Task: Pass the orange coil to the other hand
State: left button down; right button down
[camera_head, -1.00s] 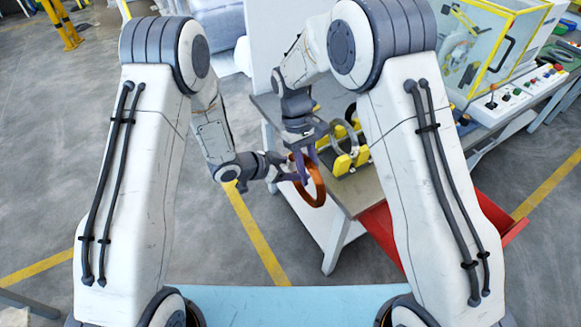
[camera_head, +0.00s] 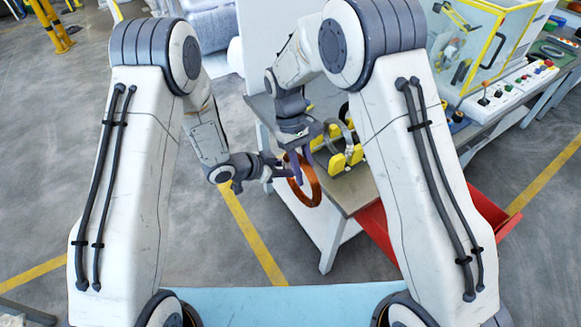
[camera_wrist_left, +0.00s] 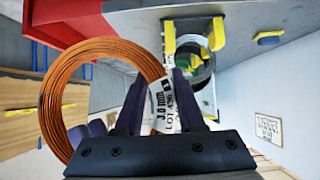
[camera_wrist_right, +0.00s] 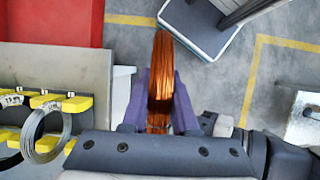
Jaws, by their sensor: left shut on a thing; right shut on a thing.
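The orange coil (camera_head: 316,188) is a copper-coloured ring held in the air in front of the workbench's near left corner. A white printed label (camera_wrist_left: 163,106) wraps one part of it. My right gripper (camera_head: 299,166) comes down from above and is shut on the coil; the right wrist view shows the coil (camera_wrist_right: 160,75) edge-on between its fingers. My left gripper (camera_head: 285,172) reaches in from the left and is also shut on the coil (camera_wrist_left: 100,46), by the labelled part in the left wrist view. The exact finger contact is small and partly hidden in the head view.
The workbench (camera_head: 364,195) carries yellow holders (camera_head: 338,163) with a grey coil (camera_wrist_right: 36,150) just behind and right of the grippers. A red tray (camera_head: 372,226) juts out at the bench's front. Open floor (camera_head: 205,240) lies to the left.

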jog(key=shift+w+a, duration=0.15)
jog(key=shift+w, duration=0.1)
dwell(0.5)
jog(key=c, duration=0.9)
grip_release()
jog(key=o, duration=0.3)
jog(key=shift+s, duration=0.1)
jog(key=shift+r, duration=0.15)
